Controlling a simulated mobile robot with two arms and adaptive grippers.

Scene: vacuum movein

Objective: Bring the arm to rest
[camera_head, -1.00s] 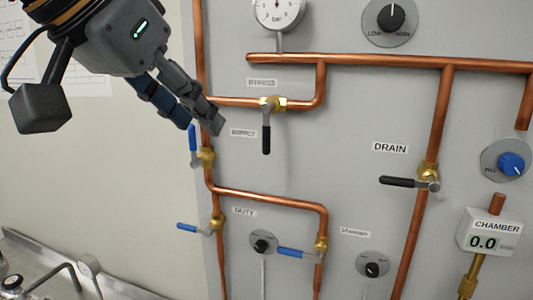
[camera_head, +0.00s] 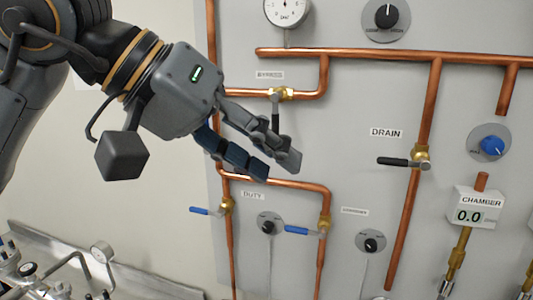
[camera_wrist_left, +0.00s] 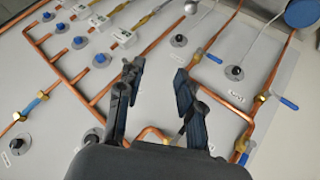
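My left gripper (camera_head: 275,168) comes in from the upper left in the head view, in front of the grey valve panel (camera_head: 370,110). Its fingers point down and right, and no object shows between them. In the left wrist view the gripper (camera_wrist_left: 158,75) shows its two fingers spread apart with the panel and pipes behind the gap. The gripper partly covers the black-handled bypass valve (camera_head: 276,110) and hides the blue-handled valve below it on the left pipe. My right gripper is not in view.
The black-handled drain valve (camera_head: 410,161) and the chamber display (camera_head: 474,208) reading 0.0 are to the right. Blue-handled valves (camera_head: 210,211) (camera_head: 305,230) stick out below the gripper. Metal piping on a bench (camera_head: 65,270) stands at lower left. Plain wall is on the left.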

